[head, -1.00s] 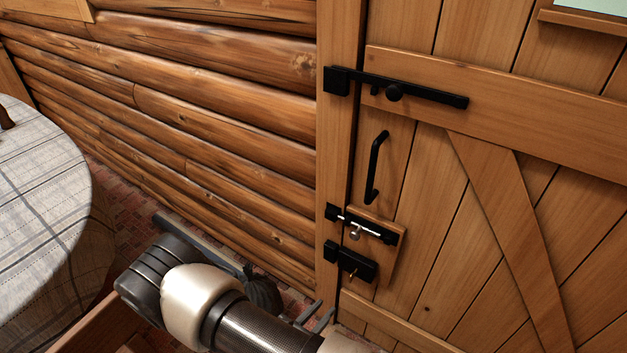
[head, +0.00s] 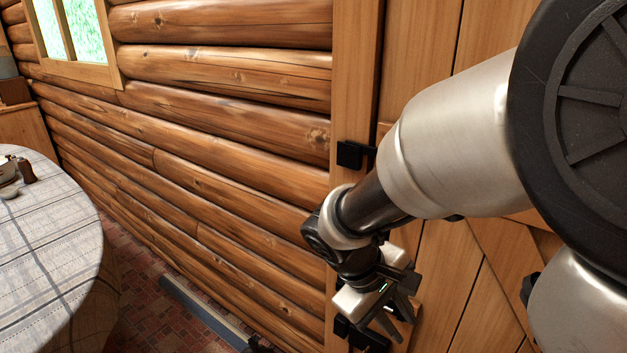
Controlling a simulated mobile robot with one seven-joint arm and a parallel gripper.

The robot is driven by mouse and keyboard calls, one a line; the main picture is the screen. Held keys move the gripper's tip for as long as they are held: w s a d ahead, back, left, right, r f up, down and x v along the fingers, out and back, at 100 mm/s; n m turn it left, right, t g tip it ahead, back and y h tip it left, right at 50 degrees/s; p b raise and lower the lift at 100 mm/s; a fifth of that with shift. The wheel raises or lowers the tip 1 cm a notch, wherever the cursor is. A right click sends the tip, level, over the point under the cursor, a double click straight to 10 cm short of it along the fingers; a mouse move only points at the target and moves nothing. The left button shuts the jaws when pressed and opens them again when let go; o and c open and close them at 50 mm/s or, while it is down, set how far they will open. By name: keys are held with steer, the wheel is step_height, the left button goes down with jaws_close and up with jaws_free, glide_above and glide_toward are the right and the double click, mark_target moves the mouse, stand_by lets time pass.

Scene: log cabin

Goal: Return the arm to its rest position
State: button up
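My arm (head: 455,145) reaches in from the right side of the head view and hides much of the plank door. It is bent, with its large pale link and dark round joint close to the camera. My gripper (head: 392,318) hangs from the thin end of the arm, pointing down in front of the door's lower latch area. Its two fingers look apart, and I see nothing held between them.
The wooden door (head: 480,300) has a black upper latch piece (head: 349,154) beside the arm. A log wall (head: 220,130) runs along the left. A round table (head: 45,240) with a plaid cloth stands at the left. Brick floor (head: 160,325) shows between table and wall.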

steer(key=s+r+m+t+y+p, duration=0.2)
steer(key=r+p, duration=0.5)
steer(key=r, duration=0.7)
steer(key=s+r+m+t+y+p, duration=0.2)
steer(key=s+r+m+p, duration=0.3)
steer(key=r, duration=0.9)
steer(key=a+y+p, duration=0.1)
steer(key=p, duration=0.2)
steer(key=shift+r+t+y+p, duration=0.3)
steer(key=shift+t+y, duration=0.1)
steer(key=shift+s, duration=0.1)
